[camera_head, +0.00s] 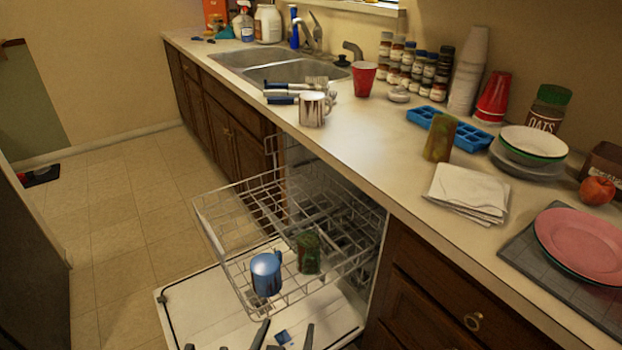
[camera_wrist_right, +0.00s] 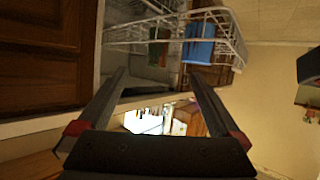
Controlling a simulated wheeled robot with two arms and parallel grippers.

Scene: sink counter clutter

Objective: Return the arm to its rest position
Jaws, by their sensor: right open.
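My right gripper (camera_head: 284,337) shows only at the bottom edge of the head view, low in front of the open dishwasher door (camera_head: 205,312). Its two fingers are spread apart with nothing between them, as the right wrist view (camera_wrist_right: 157,80) also shows. It is apart from the dishwasher rack (camera_head: 215,212). A blue mug (camera_head: 266,273) and a mottled green cup (camera_head: 308,252) sit in the rack; both show in the wrist view, blue mug (camera_wrist_right: 200,42) and green cup (camera_wrist_right: 158,50).
The upper rack is pulled out over the lowered door. The counter (camera_head: 385,135) above holds a white mug (camera_head: 313,109), a red cup (camera_head: 364,78), a blue ice tray (camera_head: 465,131), napkins (camera_head: 468,190) and plates (camera_head: 583,240).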

